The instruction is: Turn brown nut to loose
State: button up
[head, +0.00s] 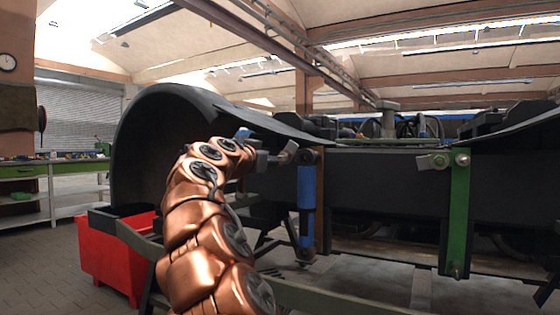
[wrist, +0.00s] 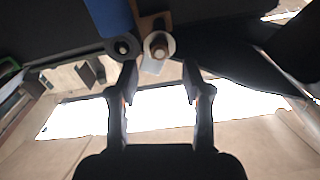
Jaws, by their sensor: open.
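The brown nut (wrist: 158,46) shows in the wrist view, on a pale round washer at the top centre. My gripper (wrist: 160,80) is open, with its two dark fingers apart on either side below the nut. Nothing is seen between the fingers, and they do not appear to touch the nut. In the head view my gripper (head: 277,158) is at the upper end of the blue damper (head: 307,188). The nut is hard to make out in that view, as the gripper is close by.
A dark eye end (wrist: 122,47) sits left of the nut, under the blue damper. In the head view a green bracket (head: 459,215) hangs on the black frame at right. A red bin (head: 105,255) and a green workbench (head: 30,172) stand at left.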

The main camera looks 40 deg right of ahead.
aim_at(287, 152)
jog(key=shift+x, duration=2.25)
grip_shut()
